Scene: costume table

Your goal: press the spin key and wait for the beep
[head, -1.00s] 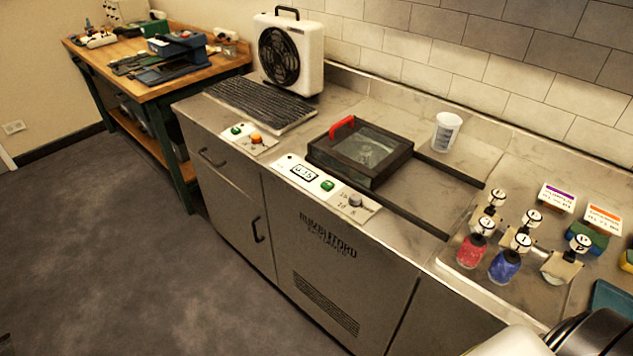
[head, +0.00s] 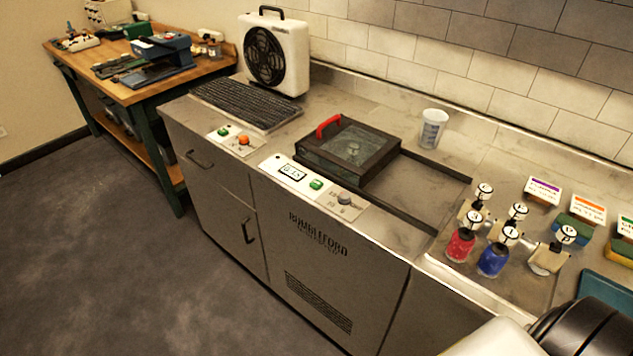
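The spin machine is built into the steel counter, with a dark square glass lid (head: 352,150) that has a red handle (head: 328,126) and appears closed. Its front control panel (head: 272,168) carries a small display (head: 291,172) that seems to read 0:15, a green key (head: 316,184) and a grey knob (head: 344,198). A second panel to the left has a green button (head: 222,132) and an orange button (head: 243,140). The key labels are too small to read. Neither gripper is in view; part of my own arm shows at the bottom right corner.
A white fan (head: 274,55) stands behind a black ribbed mat (head: 246,105). A clear cup (head: 432,128) stands behind dark rails. Red (head: 461,243) and blue (head: 492,260) bottles stand at right. A wooden workbench (head: 140,90) is at far left; the floor before the counter is clear.

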